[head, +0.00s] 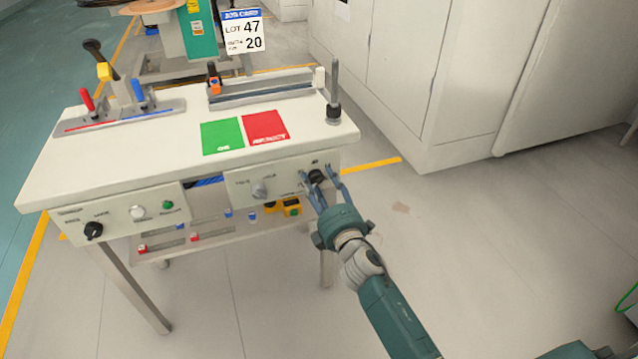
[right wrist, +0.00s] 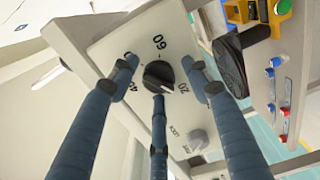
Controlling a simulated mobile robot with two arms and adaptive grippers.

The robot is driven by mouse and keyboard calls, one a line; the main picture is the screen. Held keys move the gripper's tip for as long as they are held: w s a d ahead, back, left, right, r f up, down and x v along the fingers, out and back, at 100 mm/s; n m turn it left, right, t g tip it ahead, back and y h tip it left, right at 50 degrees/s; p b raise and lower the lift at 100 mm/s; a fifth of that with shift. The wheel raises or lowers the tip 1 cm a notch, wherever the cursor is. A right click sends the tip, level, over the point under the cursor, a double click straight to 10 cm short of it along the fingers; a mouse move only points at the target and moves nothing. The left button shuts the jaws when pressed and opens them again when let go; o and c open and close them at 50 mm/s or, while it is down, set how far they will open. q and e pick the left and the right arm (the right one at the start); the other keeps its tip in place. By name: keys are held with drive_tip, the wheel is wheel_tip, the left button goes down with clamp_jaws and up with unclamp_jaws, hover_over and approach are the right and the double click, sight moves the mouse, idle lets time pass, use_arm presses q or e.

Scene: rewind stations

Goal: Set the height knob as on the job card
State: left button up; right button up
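The job card (head: 242,32) stands behind the bench and reads LOT 47, with a 20 on the line below. A black knob (head: 316,177) sits at the right end of the bench's front panel. In the right wrist view the black knob (right wrist: 158,77) has 60, 20 and 40 printed around it; a small light mark shows on its lower right edge. My right gripper (head: 318,173) is at the knob, its fingers spread around it. In the right wrist view a gap shows between the knob and the side fingers. My left gripper is not in view.
A grey knob (head: 260,189) sits left on the same panel. Another panel (head: 120,216) with a black knob and green button is at the bench's left. Green and red mats (head: 222,136) lie on top. A post (head: 334,95) rises at the right corner; white cabinets (head: 420,80) stand beyond.

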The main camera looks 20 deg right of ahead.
drive_tip(key=shift+r, duration=0.1)
drive_tip(key=shift+s, duration=0.2)
drive_tip(key=s, duration=1.1)
drive_tip(key=shift+s+d, duration=0.15)
drive_tip(key=shift+s, duration=0.15)
